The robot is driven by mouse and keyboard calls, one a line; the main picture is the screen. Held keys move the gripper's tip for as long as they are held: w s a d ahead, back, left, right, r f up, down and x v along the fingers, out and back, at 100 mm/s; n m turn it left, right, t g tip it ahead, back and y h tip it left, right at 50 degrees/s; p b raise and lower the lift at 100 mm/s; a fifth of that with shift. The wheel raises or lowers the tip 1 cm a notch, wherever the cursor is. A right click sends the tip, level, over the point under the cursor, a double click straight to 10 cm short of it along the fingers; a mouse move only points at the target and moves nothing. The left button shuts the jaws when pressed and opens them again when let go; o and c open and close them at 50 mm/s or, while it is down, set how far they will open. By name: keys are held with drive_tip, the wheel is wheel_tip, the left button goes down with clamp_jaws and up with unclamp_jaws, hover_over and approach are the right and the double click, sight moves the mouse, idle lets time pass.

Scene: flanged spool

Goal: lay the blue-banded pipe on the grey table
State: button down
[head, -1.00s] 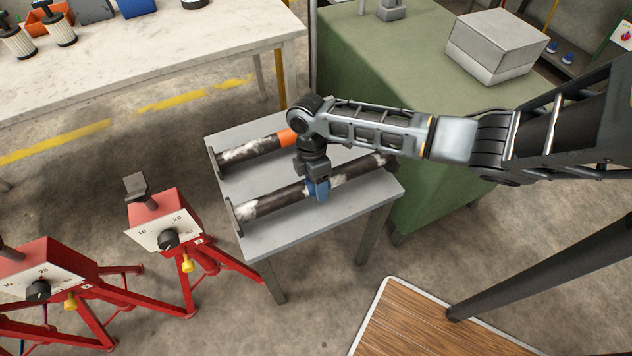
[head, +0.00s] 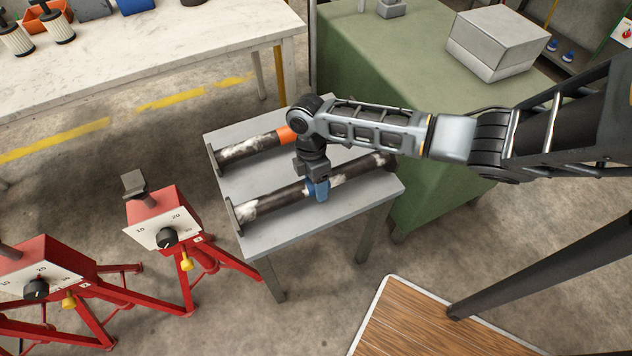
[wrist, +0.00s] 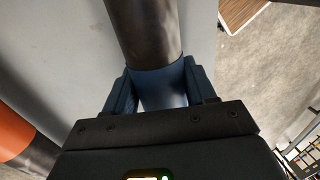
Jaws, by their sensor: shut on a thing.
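The blue-banded pipe (head: 275,203) is a dark, white-smeared tube with end flanges. It lies lengthwise over the grey table (head: 282,238), near the table's front side; I cannot tell whether it touches the top. My gripper (head: 317,189) points down and is shut around the blue band at the pipe's middle. In the wrist view, the fingers of my gripper (wrist: 157,92) sit on both sides of the blue band (wrist: 162,86). The band is partly hidden by the fingers in the head view.
An orange-banded pipe (head: 250,148) lies behind, roughly parallel, partly hidden by my arm. A green bench (head: 425,125) adjoins the table's far right. Red stands with dials (head: 165,225) are at the left front. A wooden board (head: 430,325) is on the floor in front.

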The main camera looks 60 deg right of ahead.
drive_tip(key=shift+c, duration=1.4)
unclamp_jaws()
drive_tip(key=r, duration=0.2)
drive_tip(key=w+r, duration=0.1)
drive_tip(key=r, duration=0.2)
drive_tip(key=d+r, duration=0.1)
drive_tip(key=r, duration=0.1)
drive_tip(key=shift+w+r, duration=0.15)
drive_tip(key=shift+r, duration=0.2)
